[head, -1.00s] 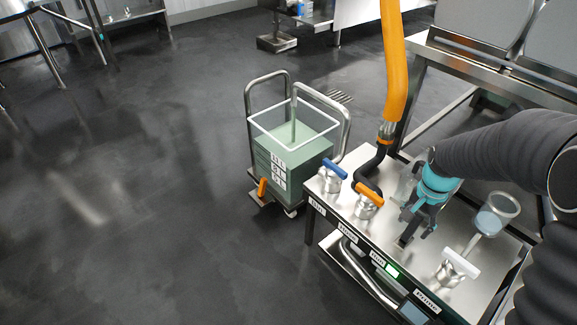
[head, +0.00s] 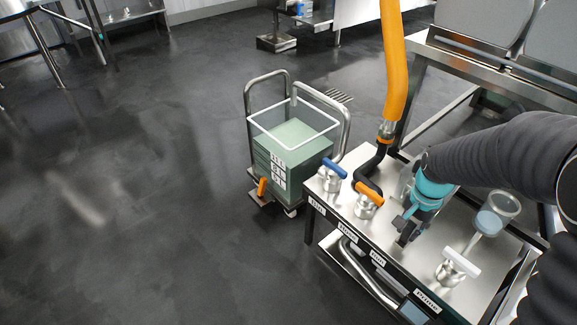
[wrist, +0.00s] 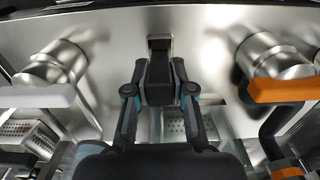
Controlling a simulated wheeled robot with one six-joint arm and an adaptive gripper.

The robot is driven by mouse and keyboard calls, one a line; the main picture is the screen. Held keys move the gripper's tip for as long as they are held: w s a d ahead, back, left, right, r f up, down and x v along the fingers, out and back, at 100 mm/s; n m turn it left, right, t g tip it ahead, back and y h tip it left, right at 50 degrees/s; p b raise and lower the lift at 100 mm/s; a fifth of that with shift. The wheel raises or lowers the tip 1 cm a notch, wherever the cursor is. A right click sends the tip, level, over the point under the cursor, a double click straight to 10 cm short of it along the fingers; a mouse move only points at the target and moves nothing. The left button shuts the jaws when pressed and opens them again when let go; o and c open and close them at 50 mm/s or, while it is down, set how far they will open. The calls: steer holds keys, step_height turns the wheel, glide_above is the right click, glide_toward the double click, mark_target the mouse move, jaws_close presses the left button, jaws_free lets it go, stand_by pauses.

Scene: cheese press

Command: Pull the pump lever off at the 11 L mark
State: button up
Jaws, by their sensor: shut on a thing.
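The pump lever (head: 404,239) is a short dark handle on top of the steel panel. My gripper (head: 407,222) is shut on it, and the wrist view shows the dark handle (wrist: 159,78) between the two fingers. The lever's foot is partly hidden by the fingers. A clear square tank (head: 291,150) stands on a cart left of the panel. It holds pale green liquid, with its surface below the rim. White mark labels (head: 278,171) are on the tank's front, but their numbers are too small to read. No stream falls into the tank.
A blue-handled valve (head: 333,172), an orange-handled valve (head: 368,200) and a white-handled valve (head: 455,267) flank the lever. An orange hose (head: 393,65) hangs behind the panel. A sight glass (head: 489,220) stands right. The floor at left is clear.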

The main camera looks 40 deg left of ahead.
steer(key=o, duration=0.9)
steer(key=shift+s+a, duration=0.1)
steer(key=shift+s, duration=0.1)
steer(key=shift+o, duration=0.2)
steer(key=shift+r+p, duration=2.95)
steer(key=shift+r, duration=1.15)
steer(key=shift+f, duration=0.1)
